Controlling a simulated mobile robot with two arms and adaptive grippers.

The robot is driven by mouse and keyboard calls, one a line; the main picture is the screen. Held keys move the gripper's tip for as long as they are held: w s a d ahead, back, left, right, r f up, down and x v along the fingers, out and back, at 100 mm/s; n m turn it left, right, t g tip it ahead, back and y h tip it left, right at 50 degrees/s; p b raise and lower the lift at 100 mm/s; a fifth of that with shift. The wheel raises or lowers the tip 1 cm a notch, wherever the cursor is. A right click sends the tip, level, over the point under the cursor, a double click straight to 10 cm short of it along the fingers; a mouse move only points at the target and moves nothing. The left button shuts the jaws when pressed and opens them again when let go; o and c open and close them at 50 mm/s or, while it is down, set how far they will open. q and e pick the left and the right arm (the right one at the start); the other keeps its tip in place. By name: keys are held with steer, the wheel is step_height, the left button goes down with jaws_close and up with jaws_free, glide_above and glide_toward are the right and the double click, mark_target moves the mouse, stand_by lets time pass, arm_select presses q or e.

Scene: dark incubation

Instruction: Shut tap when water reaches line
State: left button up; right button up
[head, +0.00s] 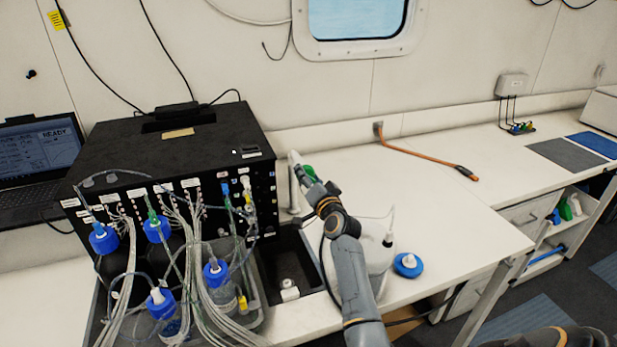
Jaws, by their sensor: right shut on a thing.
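A pale upright tap (294,190) stands at the right end of the black box, beside the dark sink (288,262). My right gripper (303,178) is at the tap's upper part and is shut on what looks like the tap's handle, which the fingers mostly hide. A small green part shows next to the fingers. A white carboy (377,250) stands right of the sink, partly hidden behind my right arm. Its water level and any line cannot be made out. My left gripper is out of view.
A black box (180,150) with tubes and blue-capped bottles (219,285) in a tray fills the left. A loose blue cap (408,266) lies right of the carboy. An orange hose (425,157) lies at the back. The counter's middle is clear.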

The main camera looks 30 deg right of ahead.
steer(key=m+p, duration=0.1)
steer(key=m, duration=0.3)
steer(key=shift+m, duration=0.3)
steer(key=shift+f+m+p, duration=0.2)
steer(key=shift+m+p, duration=0.2)
steer(key=shift+m, duration=1.9)
steer(key=o, duration=1.2)
steer(key=shift+c, duration=0.2)
steer(key=v, duration=1.2)
